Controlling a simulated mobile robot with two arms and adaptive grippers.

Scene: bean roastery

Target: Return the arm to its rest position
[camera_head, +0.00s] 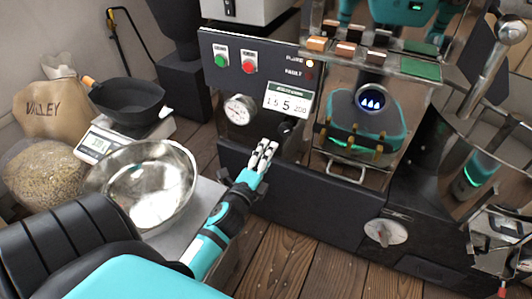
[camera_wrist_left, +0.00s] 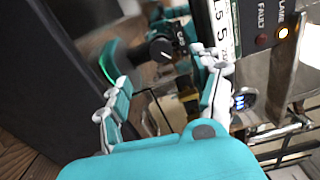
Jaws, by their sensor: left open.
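My left arm comes in from the left in the head view. Its gripper (camera_head: 266,153) is in front of the dark control panel of the roaster (camera_head: 290,190), just below and left of a black knob (camera_head: 288,129). In the left wrist view the gripper (camera_wrist_left: 162,75) has its two fingers spread apart, with nothing held between them. The black knob (camera_wrist_left: 162,50) shows beyond and between the fingertips. I cannot tell whether a finger touches the panel. My right gripper is not in view.
A metal bowl (camera_head: 150,185) stands close left of my left forearm. Behind it are a black scoop (camera_head: 128,100) on a scale, a sack (camera_head: 45,112) and a bag of beans (camera_head: 45,175). Green and red buttons, a gauge (camera_head: 239,110) and a number card (camera_head: 288,101) are on the panel.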

